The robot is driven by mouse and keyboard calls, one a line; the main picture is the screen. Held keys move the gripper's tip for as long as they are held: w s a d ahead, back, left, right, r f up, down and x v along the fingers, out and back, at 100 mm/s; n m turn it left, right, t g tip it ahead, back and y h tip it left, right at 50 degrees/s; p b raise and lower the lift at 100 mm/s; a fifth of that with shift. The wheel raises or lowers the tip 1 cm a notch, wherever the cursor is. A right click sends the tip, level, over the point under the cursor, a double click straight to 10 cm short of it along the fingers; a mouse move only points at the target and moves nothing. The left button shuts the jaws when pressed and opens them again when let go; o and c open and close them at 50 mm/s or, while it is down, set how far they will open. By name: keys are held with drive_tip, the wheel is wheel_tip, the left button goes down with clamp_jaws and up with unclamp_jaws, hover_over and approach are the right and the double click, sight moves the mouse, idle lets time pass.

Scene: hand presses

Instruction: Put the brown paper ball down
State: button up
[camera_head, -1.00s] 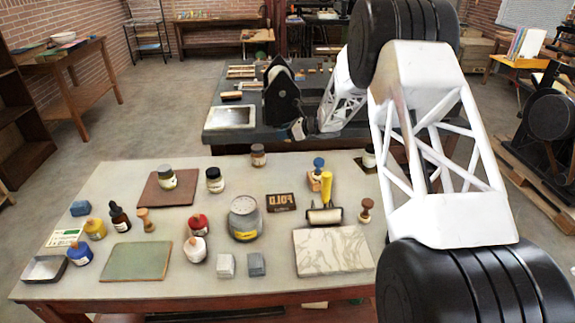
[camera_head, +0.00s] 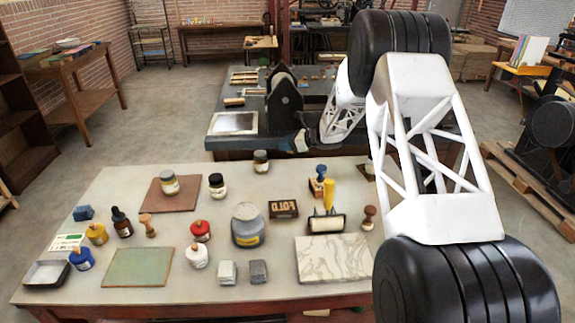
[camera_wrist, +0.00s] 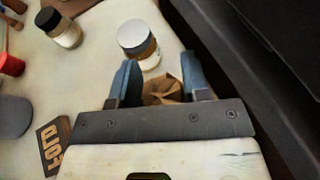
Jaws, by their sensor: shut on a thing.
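The brown paper ball (camera_wrist: 162,91) is between the two blue-grey fingers of my gripper (camera_wrist: 160,80) in the wrist view. My gripper is shut on it, and the gripper's mount hides the ball's near side. The ball is beside a jar with a pale lid (camera_wrist: 137,40); I cannot tell whether they touch. In the head view my gripper (camera_head: 293,145) is at the back edge of the near table (camera_head: 125,215), just right of that jar (camera_head: 261,161). I cannot make out the ball there, nor its height over the table.
A dark-lidded jar (camera_head: 217,184) and a FOLD block (camera_head: 283,209) stand near the back middle. A roller (camera_head: 326,219), a marbled slab (camera_head: 333,257) and a large grey tin (camera_head: 247,226) lie further forward. A dark table (camera_head: 233,123) with a press (camera_head: 284,96) stands behind.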

sight(286, 153)
drive_tip(key=shift+f, duration=2.35)
drive_tip(key=shift+f, duration=1.85)
drive_tip(key=o, duration=0.9)
drive_tip(key=shift+d, duration=0.1)
drive_tip(key=v, duration=1.1)
drive_tip(key=shift+s+d+r, duration=0.15)
drive_tip(key=shift+d+r, duration=0.05)
drive_tip(key=shift+d, duration=0.1)
